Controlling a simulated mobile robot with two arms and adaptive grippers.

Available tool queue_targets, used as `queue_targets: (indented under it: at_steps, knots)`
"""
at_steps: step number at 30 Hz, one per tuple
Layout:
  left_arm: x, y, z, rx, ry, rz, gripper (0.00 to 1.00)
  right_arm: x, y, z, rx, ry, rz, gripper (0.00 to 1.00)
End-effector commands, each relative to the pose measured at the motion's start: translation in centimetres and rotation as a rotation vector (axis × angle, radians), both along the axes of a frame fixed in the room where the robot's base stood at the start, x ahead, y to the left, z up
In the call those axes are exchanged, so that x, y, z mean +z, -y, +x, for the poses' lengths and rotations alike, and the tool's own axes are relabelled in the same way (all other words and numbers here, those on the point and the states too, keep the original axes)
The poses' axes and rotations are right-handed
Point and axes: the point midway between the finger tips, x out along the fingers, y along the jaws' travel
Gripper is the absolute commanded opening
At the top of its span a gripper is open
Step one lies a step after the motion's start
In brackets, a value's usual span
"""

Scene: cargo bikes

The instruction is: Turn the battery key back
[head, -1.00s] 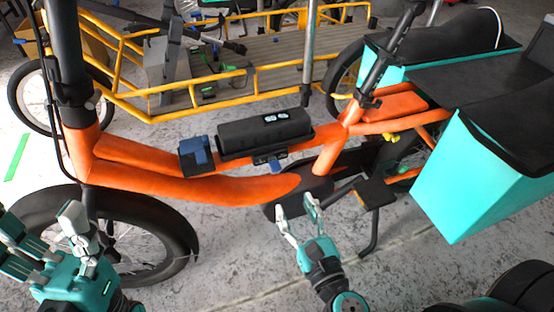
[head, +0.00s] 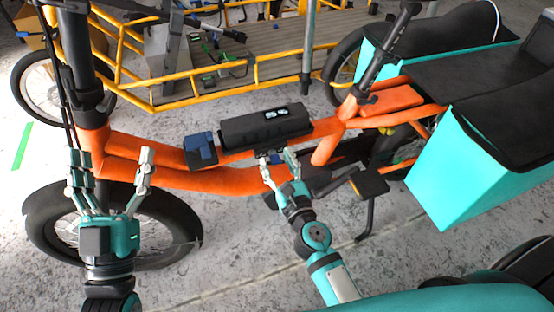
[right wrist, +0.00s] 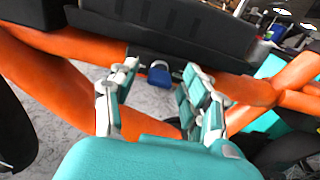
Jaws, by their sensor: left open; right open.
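The black battery (head: 265,126) sits on the orange frame of the cargo bike (head: 190,177). The blue battery key (right wrist: 160,75) sits on the lock under the battery's near side in the right wrist view. My right gripper (head: 278,159) is open, its fingertips just below the battery around the lock. In the right wrist view the key lies between and beyond the open fingers (right wrist: 158,85), apart from them as far as I can see. In the head view the fingers partly hide it. My left gripper (head: 111,156) is open and empty in front of the frame, above the front wheel.
A blue block-like part (head: 200,149) sits on the frame left of the battery. The pedal (head: 369,183) and crank are right of my right gripper. A turquoise cargo box (head: 462,170) stands at the right. A yellow cargo bike (head: 200,96) stands behind.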

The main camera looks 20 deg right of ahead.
Motion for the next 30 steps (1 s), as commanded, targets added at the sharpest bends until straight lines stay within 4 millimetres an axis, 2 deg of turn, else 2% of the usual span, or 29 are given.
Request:
queue_targets:
  at_steps: [9,20,30]
  knots:
    - [-0.22,-0.01,0.12,0.001,-0.013,0.004,0.84,-0.04,0.0,0.23,0.0,-0.001,-0.001,0.48]
    - [-0.2,0.01,0.11,0.0,-0.012,0.004,0.84,-0.03,-0.01,0.21,0.0,0.0,-0.001,0.01]
    - [-0.31,0.03,0.22,0.001,-0.022,0.006,0.84,0.0,-0.02,0.21,0.001,0.0,-0.034,0.0]
